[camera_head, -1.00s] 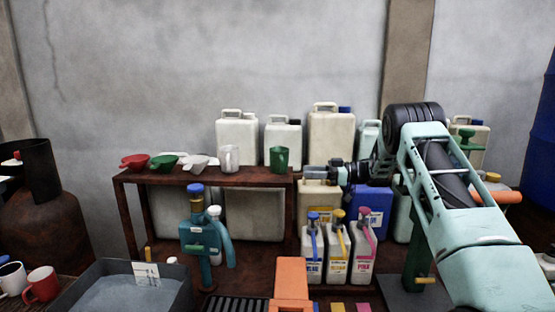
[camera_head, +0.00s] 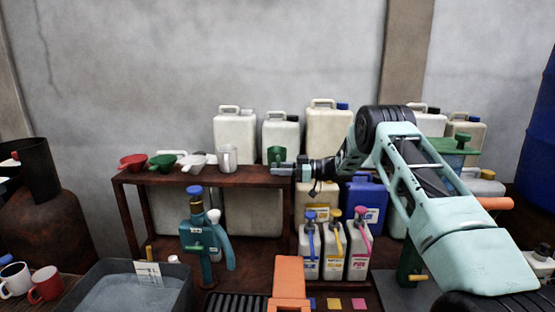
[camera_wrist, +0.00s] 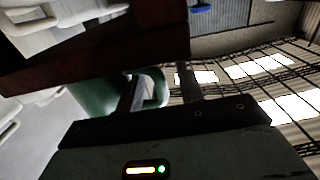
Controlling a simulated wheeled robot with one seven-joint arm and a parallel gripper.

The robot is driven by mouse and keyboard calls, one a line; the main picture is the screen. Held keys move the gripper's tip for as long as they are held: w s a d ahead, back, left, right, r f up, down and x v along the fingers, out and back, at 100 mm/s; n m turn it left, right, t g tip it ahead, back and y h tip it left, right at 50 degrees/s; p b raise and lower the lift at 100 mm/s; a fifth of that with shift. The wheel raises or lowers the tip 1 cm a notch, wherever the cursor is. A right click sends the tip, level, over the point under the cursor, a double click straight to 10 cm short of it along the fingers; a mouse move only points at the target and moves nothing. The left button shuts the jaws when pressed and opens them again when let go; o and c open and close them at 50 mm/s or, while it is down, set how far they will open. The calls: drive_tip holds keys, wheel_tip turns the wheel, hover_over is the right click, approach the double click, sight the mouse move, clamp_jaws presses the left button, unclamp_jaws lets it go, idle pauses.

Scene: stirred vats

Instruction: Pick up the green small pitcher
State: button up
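The green small pitcher (camera_head: 275,153) stands at the right end of the brown shelf (camera_head: 225,178) in the head view. My gripper (camera_head: 282,169) reaches it from the right and covers its lower part.
Pale canisters (camera_head: 281,133) stand behind. Labelled bottles (camera_head: 334,250) stand below my arm.

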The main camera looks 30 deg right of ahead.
drive_tip(key=shift+x, duration=0.95)
clamp_jaws()
drive_tip(key=shift+r, duration=0.1)
